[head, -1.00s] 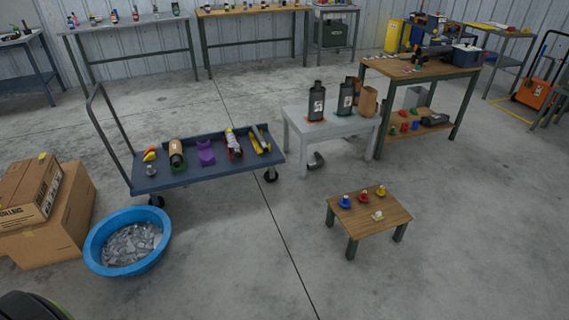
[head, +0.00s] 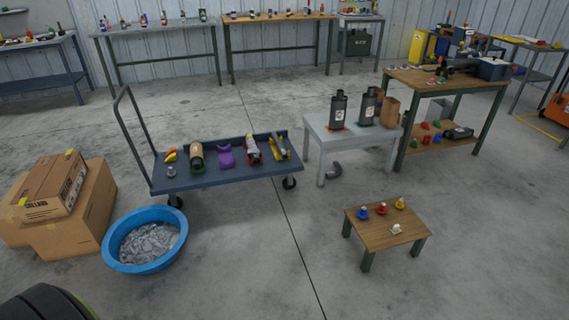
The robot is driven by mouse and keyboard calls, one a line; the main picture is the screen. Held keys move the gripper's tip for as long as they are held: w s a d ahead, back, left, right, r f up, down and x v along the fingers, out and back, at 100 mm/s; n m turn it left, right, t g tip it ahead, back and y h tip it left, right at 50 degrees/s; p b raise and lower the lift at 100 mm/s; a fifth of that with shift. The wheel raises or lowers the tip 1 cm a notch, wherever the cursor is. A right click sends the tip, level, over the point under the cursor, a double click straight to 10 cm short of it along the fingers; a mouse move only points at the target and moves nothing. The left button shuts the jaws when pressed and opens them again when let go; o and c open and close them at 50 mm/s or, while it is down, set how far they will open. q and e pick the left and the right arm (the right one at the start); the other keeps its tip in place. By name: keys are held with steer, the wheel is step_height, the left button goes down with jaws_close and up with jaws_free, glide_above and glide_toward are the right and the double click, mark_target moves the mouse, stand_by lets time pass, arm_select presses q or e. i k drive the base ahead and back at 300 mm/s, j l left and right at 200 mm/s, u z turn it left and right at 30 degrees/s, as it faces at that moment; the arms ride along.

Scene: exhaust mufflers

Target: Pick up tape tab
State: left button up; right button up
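I cannot tell for sure which thing is the tape tab. A small whitish piece (head: 396,229) lies on the low wooden table (head: 378,240), in front of a row of blue, red and yellow pieces. Small yellow tabs also show on the cardboard boxes at the left: one on the upper box's far edge (head: 69,152) and one at its near left edge (head: 22,202). All are too small to make out clearly. Neither of my grippers is in view.
A blue tub (head: 116,258) of grey pieces stands beside the cardboard boxes (head: 85,222). Behind are a blue cart (head: 225,180), a grey table (head: 350,135) with dark canisters, and a wooden workbench (head: 440,80). A dark tyre-like thing (head: 45,305) shows bottom left. The middle floor is clear.

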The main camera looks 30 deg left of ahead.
mark_target(396, 229)
steer(key=i+j+z, duration=0.1)
steer(key=i+j, duration=0.15)
steer(key=i, duration=0.15)
steer(key=i+j, duration=0.25)
steer(key=i, duration=0.15)
steer(key=z, duration=0.05)
